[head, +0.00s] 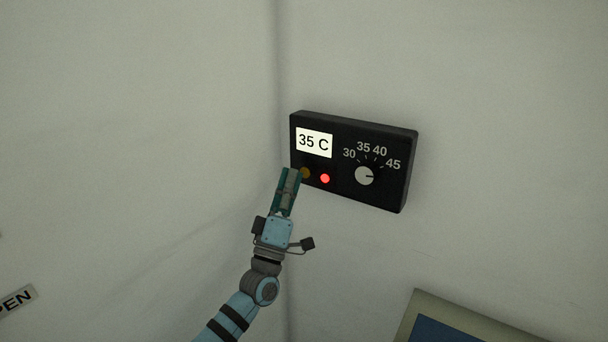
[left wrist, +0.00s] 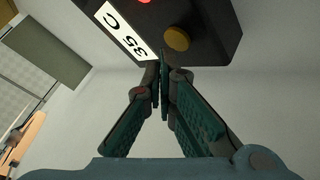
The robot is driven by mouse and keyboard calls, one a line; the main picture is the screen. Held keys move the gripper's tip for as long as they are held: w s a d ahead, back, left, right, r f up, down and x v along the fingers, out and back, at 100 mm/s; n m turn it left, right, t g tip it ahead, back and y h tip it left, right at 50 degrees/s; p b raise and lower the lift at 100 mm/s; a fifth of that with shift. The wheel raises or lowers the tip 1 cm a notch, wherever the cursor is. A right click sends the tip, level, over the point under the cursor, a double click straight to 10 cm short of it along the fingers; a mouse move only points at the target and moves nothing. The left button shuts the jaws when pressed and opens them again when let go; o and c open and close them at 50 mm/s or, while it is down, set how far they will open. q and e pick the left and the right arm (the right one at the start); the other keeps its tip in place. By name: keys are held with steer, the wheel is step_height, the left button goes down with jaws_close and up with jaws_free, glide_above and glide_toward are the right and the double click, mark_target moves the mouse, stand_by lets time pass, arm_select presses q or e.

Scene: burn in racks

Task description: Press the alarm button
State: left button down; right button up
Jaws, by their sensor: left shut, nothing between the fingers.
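A black control box (head: 375,140) is mounted on the wall, with a white display reading 35 C (head: 314,142). Below the display is a dark yellow button (head: 306,173), partly hidden by my left gripper in the head view. It shows whole in the left wrist view (left wrist: 177,38). A lit red light (head: 325,178) sits to its right. My left gripper (head: 291,172) is shut and empty, its tips at the box's lower left, beside the yellow button. In the left wrist view the fingertips (left wrist: 163,60) are just short of the button; contact cannot be told. My right gripper is not in view.
A grey dial (head: 364,175) with marks from 30 to 45 is on the right of the box; its pointer is toward 45. A wall corner runs just left of the box. A framed blue panel (head: 450,328) is at lower right, and an OPEN sign (head: 16,302) at lower left.

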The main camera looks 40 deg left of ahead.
arm_select(q)
steer(key=shift+w, duration=0.2)
steer(key=shift+w+b, duration=0.3)
steer(key=shift+w, duration=0.05)
stand_by(0.5)
steer(key=shift+s, duration=0.1)
steer(key=shift+s+p, duration=0.65)
steer(key=shift+s, duration=0.05)
steer(key=s+p, duration=0.3)
steer(key=s, duration=0.2)
steer(key=shift+d+p, duration=0.1)
steer(key=shift+p, duration=0.2)
steer(key=shift+f, duration=0.1)
stand_by(0.7)
